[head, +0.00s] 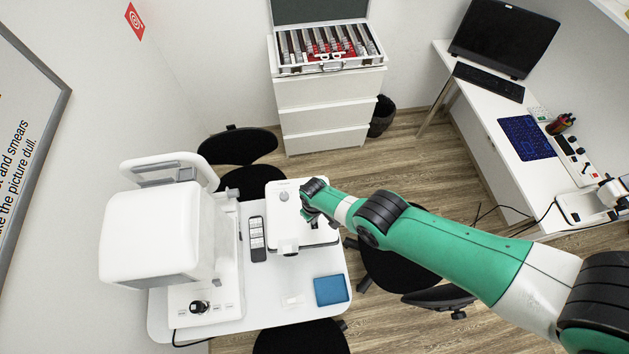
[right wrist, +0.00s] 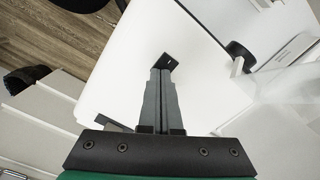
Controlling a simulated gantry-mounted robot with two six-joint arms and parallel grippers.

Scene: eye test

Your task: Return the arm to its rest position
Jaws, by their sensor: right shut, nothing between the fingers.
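My right arm (head: 440,240) is green, white and black and reaches in from the right in the head view. Its gripper (head: 310,217) is over the white device with a flat top (head: 283,222) on the small white table (head: 335,268). In the right wrist view the dark fingers of my right gripper (right wrist: 160,75) are shut together with nothing between them, over a white surface. A small black part shows just past their tips; I cannot tell if they touch it. My left gripper is not in view.
A large white instrument (head: 150,235) stands on the table's left, beside a remote (head: 257,238) and a blue tray (head: 331,290). Black chairs (head: 240,146) surround the table. A drawer cabinet (head: 325,105) bears an open lens case. A desk (head: 480,125) with a monitor stands at right.

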